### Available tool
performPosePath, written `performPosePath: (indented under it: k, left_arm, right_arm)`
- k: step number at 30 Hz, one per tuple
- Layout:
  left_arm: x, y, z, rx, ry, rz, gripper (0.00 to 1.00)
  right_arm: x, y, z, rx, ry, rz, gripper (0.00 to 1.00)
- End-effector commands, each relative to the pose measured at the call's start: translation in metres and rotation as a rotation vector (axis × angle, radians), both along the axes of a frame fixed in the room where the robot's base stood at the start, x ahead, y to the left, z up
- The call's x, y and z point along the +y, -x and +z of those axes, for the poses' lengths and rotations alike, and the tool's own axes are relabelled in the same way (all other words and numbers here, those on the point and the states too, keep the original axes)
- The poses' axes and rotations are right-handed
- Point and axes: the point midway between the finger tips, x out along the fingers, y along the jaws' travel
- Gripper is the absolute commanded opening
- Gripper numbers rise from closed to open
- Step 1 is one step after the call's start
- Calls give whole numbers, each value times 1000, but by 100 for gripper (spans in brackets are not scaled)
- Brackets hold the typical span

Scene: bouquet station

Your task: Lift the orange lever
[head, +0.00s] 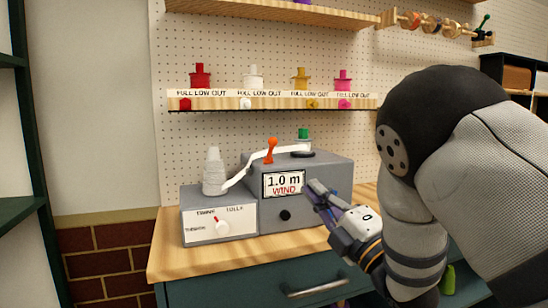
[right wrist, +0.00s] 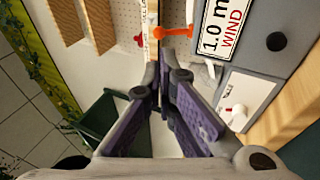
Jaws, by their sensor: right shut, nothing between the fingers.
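The orange lever (head: 270,150) stands on top of a grey machine (head: 330,170), leaning slightly right, with a knob at its upper end. In the right wrist view the orange lever (right wrist: 178,32) shows just beyond my fingertips. My right gripper (head: 314,190) is shut and empty, in front of the machine, to the right of and lower than the lever. Its purple-padded fingers also show in the right wrist view (right wrist: 164,72). A gap in depth between fingers and lever cannot be judged exactly. My left gripper is not in view.
A sign reading "1.0 m WIND" (head: 284,184) and a black knob (head: 285,215) are on the machine's front. A white spool (head: 213,172) stands on a lower dial box (head: 220,222) at left. A green-topped piece (head: 303,136) sits behind. A labelled shelf (head: 270,102) runs above.

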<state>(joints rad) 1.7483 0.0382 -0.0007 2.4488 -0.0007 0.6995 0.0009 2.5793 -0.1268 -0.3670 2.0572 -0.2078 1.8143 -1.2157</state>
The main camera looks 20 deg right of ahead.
Motion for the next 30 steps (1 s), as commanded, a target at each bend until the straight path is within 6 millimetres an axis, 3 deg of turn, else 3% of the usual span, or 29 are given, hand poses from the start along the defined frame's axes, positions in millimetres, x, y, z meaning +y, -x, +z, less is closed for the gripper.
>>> performPosePath:
  k: [8, 24, 30]
  left_arm:
    - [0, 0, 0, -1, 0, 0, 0]
    - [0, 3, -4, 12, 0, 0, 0]
    - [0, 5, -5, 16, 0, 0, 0]
  right_arm:
    - [1, -5, 2, 2, -2, 1, 0]
    - [26, -102, 43, 4, -4, 2, 0]
    - [30, -122, 51, 6, -4, 0, 0]
